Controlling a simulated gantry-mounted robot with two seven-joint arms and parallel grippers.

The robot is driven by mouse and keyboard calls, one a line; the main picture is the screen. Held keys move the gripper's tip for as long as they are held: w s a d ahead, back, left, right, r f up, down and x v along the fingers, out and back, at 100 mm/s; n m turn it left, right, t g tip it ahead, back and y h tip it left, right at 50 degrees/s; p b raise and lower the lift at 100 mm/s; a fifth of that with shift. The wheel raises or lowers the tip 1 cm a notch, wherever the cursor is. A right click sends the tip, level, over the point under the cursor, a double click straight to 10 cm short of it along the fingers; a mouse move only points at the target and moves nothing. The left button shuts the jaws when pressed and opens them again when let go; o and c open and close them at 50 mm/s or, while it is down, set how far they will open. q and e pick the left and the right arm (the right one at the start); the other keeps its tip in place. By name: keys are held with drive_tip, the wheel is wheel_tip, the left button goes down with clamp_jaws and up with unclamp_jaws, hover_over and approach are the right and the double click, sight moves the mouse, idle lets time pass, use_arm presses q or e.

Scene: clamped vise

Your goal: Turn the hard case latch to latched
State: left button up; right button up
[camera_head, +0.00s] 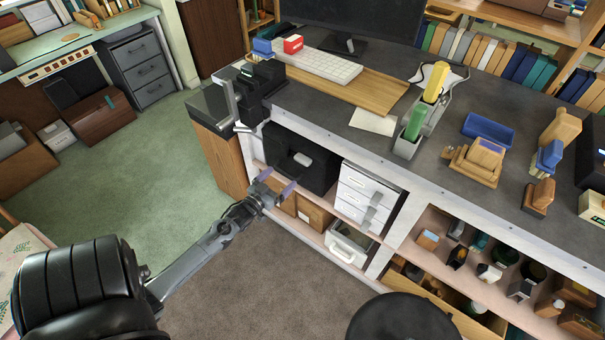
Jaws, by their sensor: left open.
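My left gripper (277,181) reaches in from the lower left. Its two purple-tipped fingers are apart with nothing between them. It is in front of the shelf opening under the workbench, just below and left of a black hard-looking case (322,177). A small light grey piece (302,159), possibly its latch, shows on the case front. I cannot tell whether it is latched. The fingers look apart from this piece. A pale grey case with a handle (347,243) sits lower on the shelf, right of the gripper. My right gripper is not in view.
A dark vise (262,80) is on the bench corner above, its grey parts hanging over the edge. White drawers (359,187) stand right of the black case. A wooden box (312,214) is below it. Open floor (255,270) lies in front.

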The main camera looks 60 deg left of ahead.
sight(300, 162)
use_arm(q)
drive_tip(key=x, duration=0.3)
drive_tip(key=b+x, duration=0.1)
drive_tip(key=x, duration=0.3)
drive_tip(key=b+x, duration=0.1)
drive_tip(key=x, duration=0.3)
drive_tip(key=shift+w+d+f, duration=0.1)
drive_tip(key=shift+w+f, duration=0.15)
drive_tip(key=shift+f, duration=0.1)
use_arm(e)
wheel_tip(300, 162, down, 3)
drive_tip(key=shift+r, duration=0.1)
use_arm(q)
drive_tip(key=shift+c, duration=0.3)
drive_tip(key=c, duration=1)
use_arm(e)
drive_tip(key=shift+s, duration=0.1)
